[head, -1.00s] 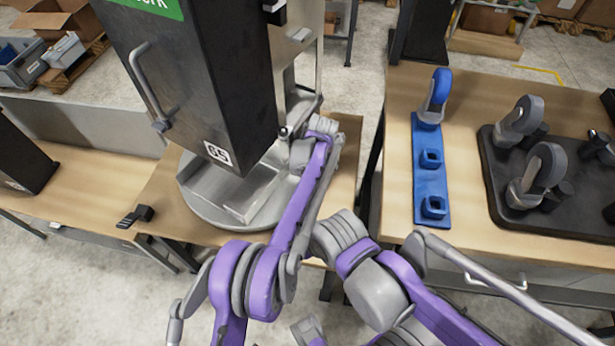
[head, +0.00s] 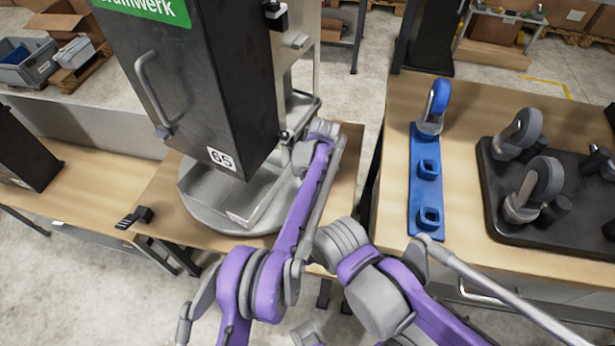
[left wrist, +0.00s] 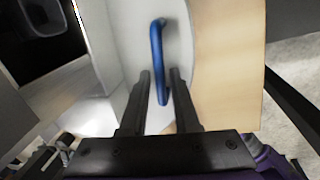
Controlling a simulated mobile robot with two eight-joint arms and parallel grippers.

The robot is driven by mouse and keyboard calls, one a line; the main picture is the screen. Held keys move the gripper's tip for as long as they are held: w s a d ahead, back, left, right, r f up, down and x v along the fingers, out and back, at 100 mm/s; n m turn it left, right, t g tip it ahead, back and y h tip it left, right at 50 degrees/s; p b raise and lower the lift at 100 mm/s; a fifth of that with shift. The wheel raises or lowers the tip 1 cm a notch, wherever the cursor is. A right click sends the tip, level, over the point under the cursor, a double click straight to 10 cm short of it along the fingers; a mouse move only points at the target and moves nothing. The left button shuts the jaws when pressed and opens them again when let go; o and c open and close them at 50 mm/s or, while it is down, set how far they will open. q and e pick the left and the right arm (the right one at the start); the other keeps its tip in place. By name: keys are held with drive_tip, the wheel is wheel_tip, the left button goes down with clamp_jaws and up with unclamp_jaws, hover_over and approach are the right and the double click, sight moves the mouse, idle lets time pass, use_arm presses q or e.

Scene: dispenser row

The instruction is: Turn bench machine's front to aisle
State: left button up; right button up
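The bench machine (head: 215,90) is a tall dark cabinet with a grey door handle (head: 148,90), a green label and a "65" tag. Its handle face points toward me and slightly left. It stands above a round grey turntable (head: 195,205) on a wooden bench. My left arm reaches to the machine's right side; its gripper is hidden in the head view. In the left wrist view, my left gripper (left wrist: 160,85) has its fingers apart on either side of a blue bar handle (left wrist: 157,45); contact is unclear. My right gripper is out of view.
A wooden table (head: 400,110) on the right holds a blue rack (head: 424,195) and a black tray (head: 490,205) with caster wheels. Another dark machine (head: 25,160) stands at the far left. A small black item (head: 135,216) lies at the bench's left edge.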

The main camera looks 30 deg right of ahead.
use_arm(q)
drive_tip(key=shift+o, duration=1)
wheel_tip(320, 180, up, 11)
drive_tip(key=s, duration=0.1)
drive_tip(key=shift+s+d+f, duration=0.15)
drive_tip(key=shift+s+d, duration=0.25)
drive_tip(key=shift+d, duration=0.05)
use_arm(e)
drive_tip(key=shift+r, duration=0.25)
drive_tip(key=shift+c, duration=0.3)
